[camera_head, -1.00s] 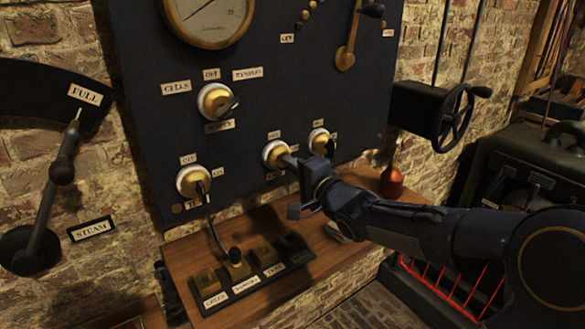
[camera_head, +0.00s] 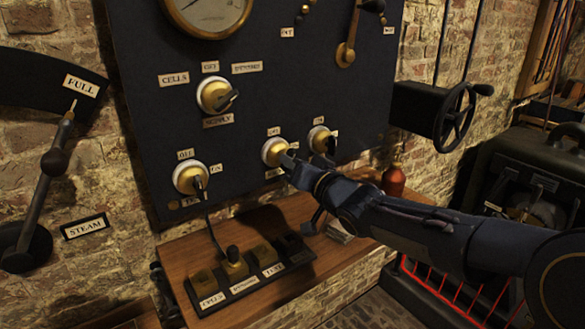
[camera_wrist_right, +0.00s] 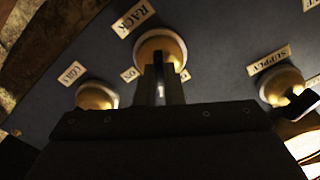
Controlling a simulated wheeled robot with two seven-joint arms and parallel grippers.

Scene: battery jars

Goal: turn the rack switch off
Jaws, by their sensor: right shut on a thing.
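The rack switch (camera_head: 275,151) is a round brass and white rotary switch, middle of the lower row on the dark panel. In the right wrist view the switch (camera_wrist_right: 160,48) is at top centre, beside the RACK label (camera_wrist_right: 132,18). My right gripper (camera_head: 289,163) reaches it from the lower right. Its fingers (camera_wrist_right: 160,88) are closed on the switch's handle, which they mostly hide. Which mark the handle points at cannot be told. My left gripper is not in view.
Similar switches sit close by: one to the left (camera_head: 190,179), one to the right (camera_head: 322,139) and the SUPPLY switch (camera_head: 215,95) above. A wooden shelf (camera_head: 185,258) with a plug board and cable lies below. A red bottle (camera_head: 394,181) stands right of my gripper.

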